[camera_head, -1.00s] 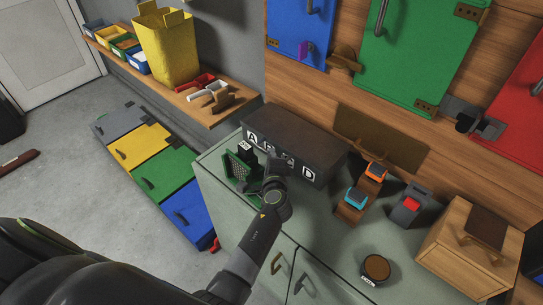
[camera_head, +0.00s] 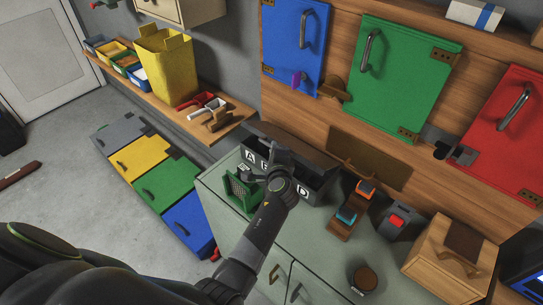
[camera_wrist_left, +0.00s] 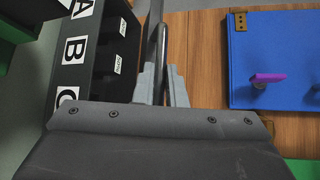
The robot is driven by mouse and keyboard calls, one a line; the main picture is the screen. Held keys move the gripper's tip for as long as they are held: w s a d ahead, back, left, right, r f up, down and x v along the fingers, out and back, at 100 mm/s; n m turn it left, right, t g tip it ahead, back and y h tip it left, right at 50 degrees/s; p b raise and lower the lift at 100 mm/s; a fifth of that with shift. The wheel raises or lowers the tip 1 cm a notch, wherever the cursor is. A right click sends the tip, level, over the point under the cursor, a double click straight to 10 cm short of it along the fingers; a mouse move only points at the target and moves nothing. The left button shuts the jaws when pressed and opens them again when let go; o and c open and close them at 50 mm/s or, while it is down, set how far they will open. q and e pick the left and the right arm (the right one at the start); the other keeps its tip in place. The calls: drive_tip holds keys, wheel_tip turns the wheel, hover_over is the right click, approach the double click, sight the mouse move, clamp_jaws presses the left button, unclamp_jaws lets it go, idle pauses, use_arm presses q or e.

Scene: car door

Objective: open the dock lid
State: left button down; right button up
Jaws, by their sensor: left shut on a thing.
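The dock is a long dark box (camera_head: 318,190) with white letter labels on its front, standing on the grey-green cabinet. Its lid (camera_head: 318,158) is raised and tilted up at the back, and the inside shows. In the left wrist view the dock (camera_wrist_left: 103,48) shows labels A, B and part of C, with inner compartments that carry small tags. My left gripper (camera_head: 280,150) reaches over the dock from the front. In the left wrist view its fingers (camera_wrist_left: 162,82) are shut on the lid's edge (camera_wrist_left: 158,38), seen as a thin upright strip. My right gripper is out of view.
A green perforated holder (camera_head: 243,192) stands by the dock's left end. An orange-and-blue item stand (camera_head: 352,209), a grey block with a red top (camera_head: 397,222) and a wooden box (camera_head: 450,262) stand to the right. Colored doors (camera_head: 410,70) hang on the wooden wall behind.

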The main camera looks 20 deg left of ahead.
use_arm(q)
drive_tip(key=shift+w+d+r, duration=0.1)
drive_tip(key=shift+w+r, duration=0.2)
drive_tip(key=shift+r, duration=0.2)
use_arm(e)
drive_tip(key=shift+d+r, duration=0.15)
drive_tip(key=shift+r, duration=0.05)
use_arm(q)
drive_tip(key=c, duration=1.5)
unclamp_jaws()
